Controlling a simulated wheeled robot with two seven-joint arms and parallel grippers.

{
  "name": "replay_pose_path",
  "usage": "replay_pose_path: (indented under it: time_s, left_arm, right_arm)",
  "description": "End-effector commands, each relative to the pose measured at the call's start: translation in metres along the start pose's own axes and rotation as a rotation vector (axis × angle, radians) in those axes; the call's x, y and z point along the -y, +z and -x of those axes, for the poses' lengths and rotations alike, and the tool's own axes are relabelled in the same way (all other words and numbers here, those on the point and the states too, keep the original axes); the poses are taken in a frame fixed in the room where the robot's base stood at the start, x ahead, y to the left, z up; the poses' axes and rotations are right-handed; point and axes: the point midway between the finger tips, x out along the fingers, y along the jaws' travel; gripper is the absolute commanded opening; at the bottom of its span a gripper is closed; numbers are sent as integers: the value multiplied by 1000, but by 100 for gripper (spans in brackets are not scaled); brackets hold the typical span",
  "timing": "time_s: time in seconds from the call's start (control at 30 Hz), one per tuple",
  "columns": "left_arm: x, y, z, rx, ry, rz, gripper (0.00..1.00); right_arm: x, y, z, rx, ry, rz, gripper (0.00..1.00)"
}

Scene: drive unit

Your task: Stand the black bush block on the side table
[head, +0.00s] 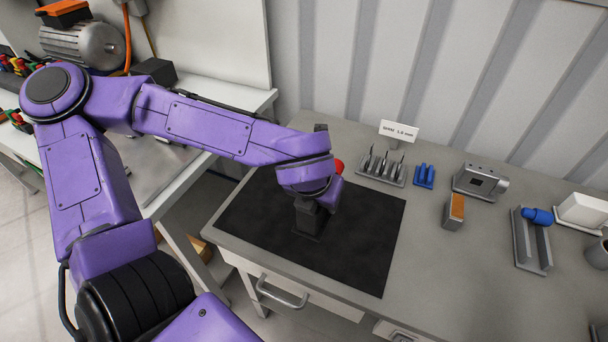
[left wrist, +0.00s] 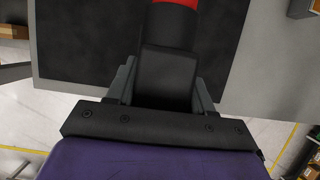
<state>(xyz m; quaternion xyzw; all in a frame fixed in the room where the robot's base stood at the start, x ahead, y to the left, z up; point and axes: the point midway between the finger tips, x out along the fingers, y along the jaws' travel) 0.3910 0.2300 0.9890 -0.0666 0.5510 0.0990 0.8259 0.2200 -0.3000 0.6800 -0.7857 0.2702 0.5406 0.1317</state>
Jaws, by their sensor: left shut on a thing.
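The black bush block (left wrist: 168,72) sits between the two grey fingers of my left gripper (left wrist: 163,85) in the left wrist view, and they are shut on it. A dark round part with a red end (left wrist: 176,4) shows just beyond the block; I cannot tell if it belongs to it. In the head view my left gripper (head: 308,222) points down low over the black mat (head: 365,250) on the grey table (head: 455,285). There the block is mostly hidden by the gripper, and whether it touches the mat is unclear. My right gripper is not in view.
Behind the mat stand a rack of pointed tools (head: 381,170), a blue holder (head: 424,177) and a metal device (head: 480,182). An orange-topped block (head: 454,211) and a grey channel (head: 530,240) stand right. A white bench (head: 160,190) with a motor (head: 83,43) is at left.

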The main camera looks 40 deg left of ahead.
Motion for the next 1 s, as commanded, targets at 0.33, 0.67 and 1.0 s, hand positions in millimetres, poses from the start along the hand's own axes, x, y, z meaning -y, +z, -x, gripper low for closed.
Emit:
replay_pose_path:
  time_s: [0.33,0.67,1.0]
  left_arm:
    - [-31,23,-28,-2,-3,1,9]
    - [-62,34,-89,-2,-1,-4,9]
    - [-70,26,-131,-3,-1,-8,9]
  right_arm:
    - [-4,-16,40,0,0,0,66]
    - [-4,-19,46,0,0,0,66]
    - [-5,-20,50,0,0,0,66]
